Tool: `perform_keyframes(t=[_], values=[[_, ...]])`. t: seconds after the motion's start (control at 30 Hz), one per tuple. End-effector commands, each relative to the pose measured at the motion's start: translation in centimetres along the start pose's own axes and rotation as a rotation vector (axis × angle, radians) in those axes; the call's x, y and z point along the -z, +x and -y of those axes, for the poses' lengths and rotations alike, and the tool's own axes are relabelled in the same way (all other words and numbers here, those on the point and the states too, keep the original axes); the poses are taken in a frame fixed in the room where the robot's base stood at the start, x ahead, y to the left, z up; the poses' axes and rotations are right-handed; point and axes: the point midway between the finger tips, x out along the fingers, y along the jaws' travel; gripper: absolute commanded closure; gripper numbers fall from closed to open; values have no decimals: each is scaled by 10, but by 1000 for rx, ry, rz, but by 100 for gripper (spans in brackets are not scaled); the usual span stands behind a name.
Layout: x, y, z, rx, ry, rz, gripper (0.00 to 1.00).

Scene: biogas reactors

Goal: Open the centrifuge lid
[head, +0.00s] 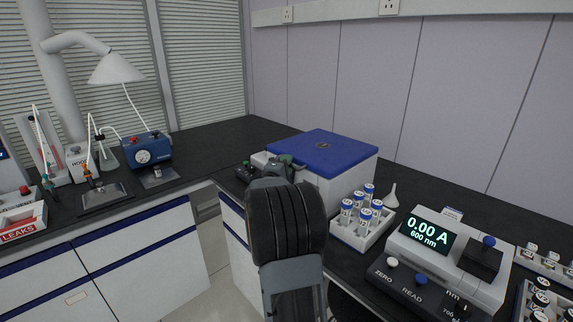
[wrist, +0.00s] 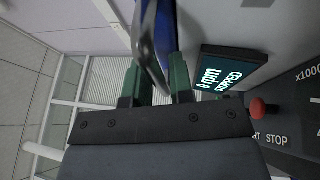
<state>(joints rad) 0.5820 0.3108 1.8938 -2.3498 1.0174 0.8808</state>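The centrifuge is a white box (head: 352,178) with a flat blue lid (head: 322,150), which lies down on it. My gripper (head: 284,163) is at the lid's front left edge, partly hidden behind my own wrist in the head view. The edge is close to the right finger, and a gap shows at the left one. I cannot tell whether it touches. The centrifuge display (wrist: 222,77) reads 0 rpm.
A red stop button (wrist: 260,107) is right of the fingers in the wrist view. A rack of blue-capped tubes (head: 345,232), a funnel (head: 391,196) and a spectrophotometer (head: 440,255) stand right of the centrifuge. The dark bench (head: 225,137) behind it is mostly clear.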

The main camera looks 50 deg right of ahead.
Motion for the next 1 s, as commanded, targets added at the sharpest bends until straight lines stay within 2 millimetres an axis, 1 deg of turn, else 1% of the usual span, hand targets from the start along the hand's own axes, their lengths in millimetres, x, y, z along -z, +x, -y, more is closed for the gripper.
perform_keyframes(t=[0.17,0.3,0.4,0.8,0.87,0.97,1.0], values=[[0,0,0,0,0,0,78],[0,0,0,0,0,0,92],[0,0,0,0,0,0,100],[0,0,-2,3,1,0,100],[0,0,-6,9,5,-1,100],[1,2,-19,31,16,-4,100],[1,3,-26,46,23,-6,100]])
